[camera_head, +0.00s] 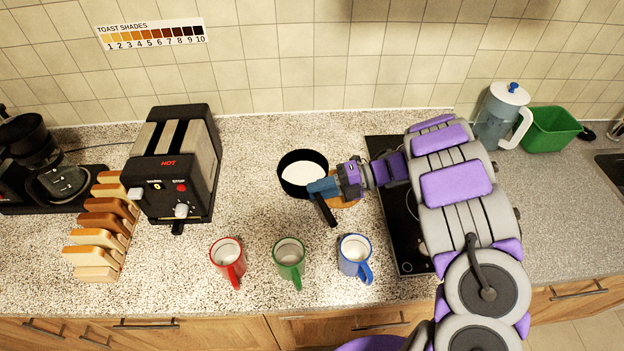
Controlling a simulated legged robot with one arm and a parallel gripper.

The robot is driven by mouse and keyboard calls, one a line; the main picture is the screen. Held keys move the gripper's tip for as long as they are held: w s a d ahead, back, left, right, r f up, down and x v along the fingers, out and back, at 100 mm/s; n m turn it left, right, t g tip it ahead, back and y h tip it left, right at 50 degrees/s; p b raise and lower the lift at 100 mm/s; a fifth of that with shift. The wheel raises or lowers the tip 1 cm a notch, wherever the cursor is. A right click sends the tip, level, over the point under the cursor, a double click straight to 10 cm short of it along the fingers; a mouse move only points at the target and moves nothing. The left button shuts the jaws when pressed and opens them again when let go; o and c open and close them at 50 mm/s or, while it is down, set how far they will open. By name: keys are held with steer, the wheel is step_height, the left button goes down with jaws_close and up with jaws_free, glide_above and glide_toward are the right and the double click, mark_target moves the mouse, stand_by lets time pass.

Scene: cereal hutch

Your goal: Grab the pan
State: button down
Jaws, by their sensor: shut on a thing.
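The pan (302,158) is a small round black pan with white contents, in the upper middle of the head view on the speckled counter. Its black handle (327,213) sticks out toward the front right. My gripper (322,188) reaches in from the right and is shut on the pan at its handle, close to the rim. The fingers hide part of the handle and rim. Whether the pan is resting on the counter or slightly lifted, I cannot tell.
Red (228,258), green (290,258) and blue (355,256) mugs stand along the front. A black toaster (177,165) and a toast rack (105,225) are on the left. A black cooktop (404,235) lies under my arm. A jug (500,115) and green bin (549,129) stand at back right.

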steer(key=s+d, duration=0.3)
steer(key=s, duration=0.2)
steer(key=shift+s+r+p, duration=0.3)
steer(key=shift+s+p, duration=0.05)
steer(key=shift+p, duration=0.05)
